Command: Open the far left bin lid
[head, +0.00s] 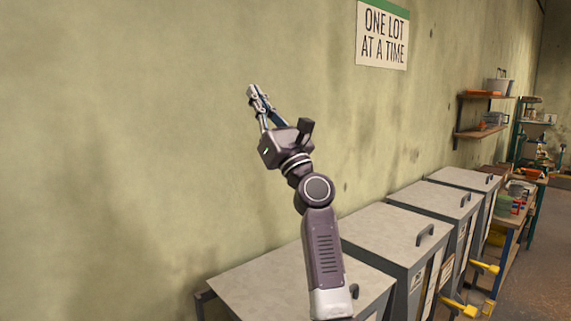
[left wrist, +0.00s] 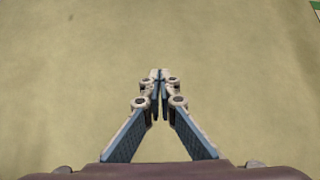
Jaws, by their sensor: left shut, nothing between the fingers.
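A row of several grey bins with flat lids runs along the wall in the head view. The far left bin lid (head: 258,283) is nearest, at the bottom, and lies shut. My left arm hides part of it. A dark handle (head: 354,291) shows at its right edge, just beside my arm. The second bin lid (head: 385,238) is also shut, with a black handle. My left gripper (head: 251,90) is raised high above the lids in front of the wall, shut and empty. In the left wrist view its fingertips (left wrist: 160,75) meet with only wall behind them. My right gripper is not in view.
A sign (head: 383,36) hangs on the green-yellow wall (head: 120,130). Yellow chutes or levers (head: 458,307) stick out from the bin fronts. Shelves (head: 484,130) and a cluttered bench (head: 512,215) stand farther back at the right.

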